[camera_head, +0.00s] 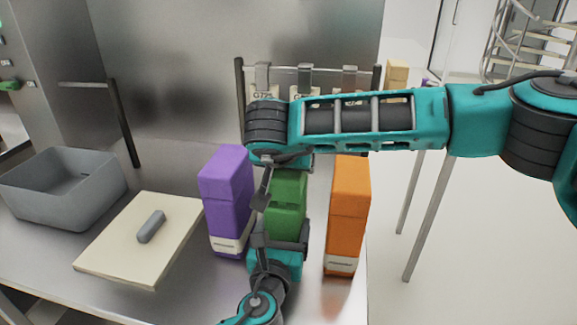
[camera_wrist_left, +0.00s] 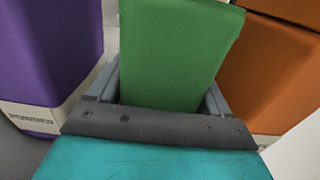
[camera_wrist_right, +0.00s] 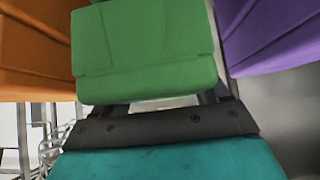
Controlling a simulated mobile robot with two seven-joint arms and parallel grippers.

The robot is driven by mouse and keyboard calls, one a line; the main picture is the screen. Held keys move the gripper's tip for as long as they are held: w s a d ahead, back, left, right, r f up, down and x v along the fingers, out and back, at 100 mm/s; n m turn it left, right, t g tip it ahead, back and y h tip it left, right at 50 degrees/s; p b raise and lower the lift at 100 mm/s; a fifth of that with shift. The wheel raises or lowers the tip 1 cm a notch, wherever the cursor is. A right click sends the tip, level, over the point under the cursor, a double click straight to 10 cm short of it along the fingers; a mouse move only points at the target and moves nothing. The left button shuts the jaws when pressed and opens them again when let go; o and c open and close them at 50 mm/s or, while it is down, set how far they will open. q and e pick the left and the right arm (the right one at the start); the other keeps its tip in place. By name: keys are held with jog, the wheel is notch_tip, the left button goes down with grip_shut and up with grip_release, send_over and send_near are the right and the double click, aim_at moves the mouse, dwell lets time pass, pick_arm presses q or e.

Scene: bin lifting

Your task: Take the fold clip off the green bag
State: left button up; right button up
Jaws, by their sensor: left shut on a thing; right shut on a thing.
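The green bag (camera_head: 288,195) stands upright on the steel counter between a purple bag and an orange bag. My left gripper (camera_head: 281,240) is shut on its lower part from the near side; the left wrist view shows the green bag (camera_wrist_left: 178,50) between the fingers. My right gripper (camera_head: 284,170) is at the bag's top, partly hidden by my right arm. The right wrist view shows the green bag (camera_wrist_right: 145,45), with a fold line, between the right fingers. No clip is visible on the green bag. A small grey clip-like piece (camera_head: 151,226) lies on a cream board.
The purple bag (camera_head: 226,195) stands close on the left, the orange bag (camera_head: 348,215) close on the right. The cream board (camera_head: 120,250) and a grey bin (camera_head: 60,195) are at the left. A rail with hanging tags (camera_head: 305,75) is behind. My right arm spans above the bags.

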jog(key=shift+r, duration=0.35)
pick_arm(q)
jog(key=shift+f, duration=0.1)
pick_arm(e)
jog(key=shift+r, duration=2.05)
pick_arm(q)
jog(key=o, duration=1.4)
